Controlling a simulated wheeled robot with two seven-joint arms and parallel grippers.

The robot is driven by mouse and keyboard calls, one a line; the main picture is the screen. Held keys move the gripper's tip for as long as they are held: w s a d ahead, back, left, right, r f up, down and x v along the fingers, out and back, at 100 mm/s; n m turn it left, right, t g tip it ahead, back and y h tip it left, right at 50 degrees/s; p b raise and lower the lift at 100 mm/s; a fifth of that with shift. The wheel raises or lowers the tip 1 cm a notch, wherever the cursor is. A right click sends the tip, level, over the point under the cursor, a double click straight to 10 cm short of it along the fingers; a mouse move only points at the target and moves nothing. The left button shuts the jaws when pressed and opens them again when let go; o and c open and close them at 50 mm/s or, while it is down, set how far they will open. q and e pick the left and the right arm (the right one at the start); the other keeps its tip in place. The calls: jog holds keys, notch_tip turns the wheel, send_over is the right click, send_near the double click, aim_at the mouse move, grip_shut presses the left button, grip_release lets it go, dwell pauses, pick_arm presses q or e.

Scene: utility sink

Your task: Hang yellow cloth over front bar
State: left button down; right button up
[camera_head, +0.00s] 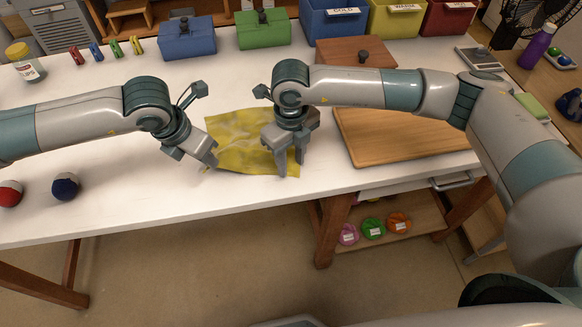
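The yellow cloth (236,135) lies spread on the white tabletop near the front edge, with pale patches on it. My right gripper (291,166) points down over the cloth's right part. Its two fingers are apart, with yellow showing between them; whether they touch the cloth is unclear. My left gripper (208,163) is at the cloth's lower left edge, tilted down to the right. Its fingers overlap in this view, so I cannot tell whether they grip the cloth edge. I cannot make out a front bar; a metal handle (452,180) shows under the table's front edge at the right.
A wooden board (395,143) lies right of the cloth. A red-white ball (10,193) and a dark blue ball (66,186) sit at the front left. Blue (187,40) and green (263,30) boxes stand behind.

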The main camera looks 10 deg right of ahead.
grip_shut()
jog(key=shift+r, duration=2.5)
